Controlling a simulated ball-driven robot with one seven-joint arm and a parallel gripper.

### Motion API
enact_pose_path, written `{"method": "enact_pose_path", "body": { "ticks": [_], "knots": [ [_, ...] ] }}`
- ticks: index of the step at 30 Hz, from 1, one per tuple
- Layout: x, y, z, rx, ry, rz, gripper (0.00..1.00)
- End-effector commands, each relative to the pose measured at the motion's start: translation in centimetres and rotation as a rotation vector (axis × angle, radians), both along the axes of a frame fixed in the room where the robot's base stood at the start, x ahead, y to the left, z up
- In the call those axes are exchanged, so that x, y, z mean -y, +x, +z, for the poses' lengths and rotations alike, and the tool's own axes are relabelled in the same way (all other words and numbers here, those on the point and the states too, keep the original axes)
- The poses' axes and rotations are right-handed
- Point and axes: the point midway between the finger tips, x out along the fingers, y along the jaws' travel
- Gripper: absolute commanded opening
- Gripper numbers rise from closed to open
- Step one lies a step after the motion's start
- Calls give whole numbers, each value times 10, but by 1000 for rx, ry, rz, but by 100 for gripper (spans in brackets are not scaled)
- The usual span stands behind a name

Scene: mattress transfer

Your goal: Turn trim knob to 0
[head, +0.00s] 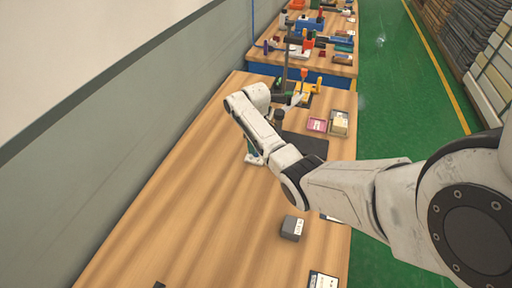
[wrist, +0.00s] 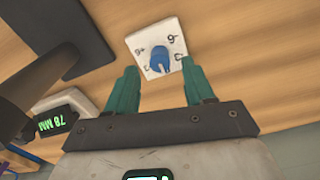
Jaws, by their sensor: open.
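The trim knob (wrist: 159,61) is blue and sits on a small white panel (wrist: 150,31) with dark marks around it, in the wrist view. The marks appear turned and are too small to read surely, so the setting cannot be told. My gripper (wrist: 162,80) has two green fingers. They are open and spread on either side below the knob in the picture, with nothing between them. In the head view my gripper (head: 252,147) is low at the table's left side, and a white piece (head: 255,160) shows just below it. The knob itself is hidden there.
A device with a lit "78 MM" display (wrist: 57,118) lies left of my gripper. A grey box (head: 291,229) stands nearer.

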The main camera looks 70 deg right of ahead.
Motion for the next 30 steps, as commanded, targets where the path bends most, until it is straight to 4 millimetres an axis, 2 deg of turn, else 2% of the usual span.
{"method": "enact_pose_path", "body": {
  "ticks": [6,12,18,30],
  "knots": [
    [0,2,43,5,-3,1,53],
    [0,1,71,2,-1,1,53],
    [0,0,82,1,0,0,53],
    [0,0,82,0,0,0,53]
  ]
}}
